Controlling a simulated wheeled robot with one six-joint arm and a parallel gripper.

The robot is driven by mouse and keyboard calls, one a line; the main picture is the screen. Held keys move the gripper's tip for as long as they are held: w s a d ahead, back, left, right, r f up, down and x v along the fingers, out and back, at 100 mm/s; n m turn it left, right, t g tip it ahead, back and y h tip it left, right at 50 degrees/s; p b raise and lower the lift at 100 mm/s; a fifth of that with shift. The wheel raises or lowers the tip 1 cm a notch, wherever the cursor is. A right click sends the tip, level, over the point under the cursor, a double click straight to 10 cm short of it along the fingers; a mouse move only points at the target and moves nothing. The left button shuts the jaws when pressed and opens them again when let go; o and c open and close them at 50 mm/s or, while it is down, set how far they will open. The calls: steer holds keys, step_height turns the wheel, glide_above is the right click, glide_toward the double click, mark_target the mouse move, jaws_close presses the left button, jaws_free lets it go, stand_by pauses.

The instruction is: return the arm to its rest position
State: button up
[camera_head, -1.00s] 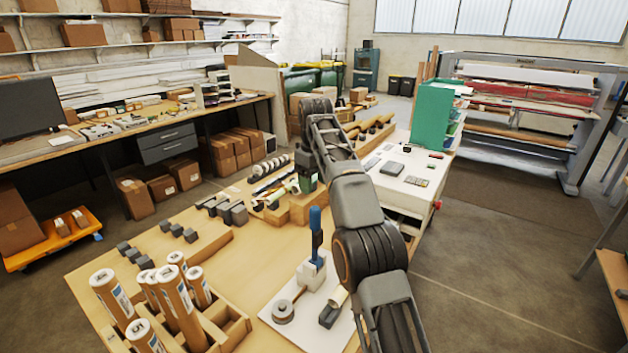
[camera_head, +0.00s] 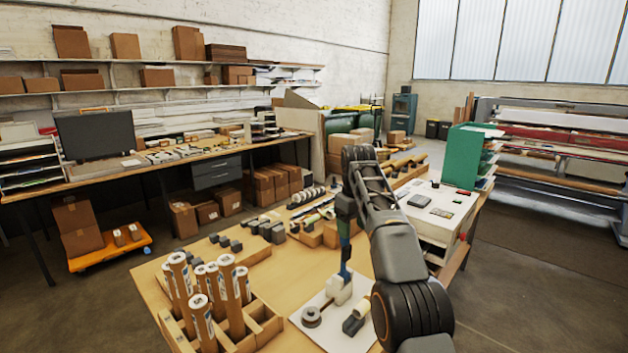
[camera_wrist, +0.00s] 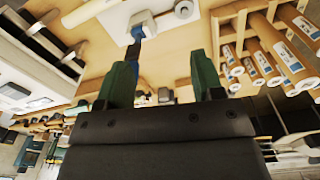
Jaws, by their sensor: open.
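My arm (camera_head: 395,240) reaches forward over the wooden table, bent at the elbow. My gripper (camera_wrist: 165,58) shows in the wrist view with its two green fingers well apart and nothing held between them. In the head view the gripper (camera_head: 345,205) hangs low beside the arm, partly hidden by it. A tool with a blue handle (camera_head: 346,258) stands on a white board just below it. The blue handle also shows in the wrist view (camera_wrist: 137,34), near the left finger; I cannot tell whether they touch.
Cardboard tubes (camera_head: 200,290) stand in a wooden rack at the front left. A white unit (camera_head: 437,205) and a green box (camera_head: 464,153) are right of the arm. The roll machine (camera_head: 560,150) stands at the back right. Floor at the right is clear.

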step_height(320, 180, down, 8)
steer(key=m, duration=0.3)
steer(key=s+d+f+m+t+b, duration=0.1)
steer(key=s+d+f, duration=0.1)
steer(key=s, duration=0.8)
steer(key=s+d+f+m+t+b, duration=0.2)
steer(key=s, duration=0.8)
steer(key=s+d+f+m+t+b, duration=0.1)
steer(key=s+d+f, duration=0.1)
steer(key=s, duration=0.8)
steer(key=shift+s+d+f, duration=0.2)
steer(key=shift+s+f, duration=0.15)
steer(key=shift+f, duration=0.05)
steer(key=shift+c, duration=0.2)
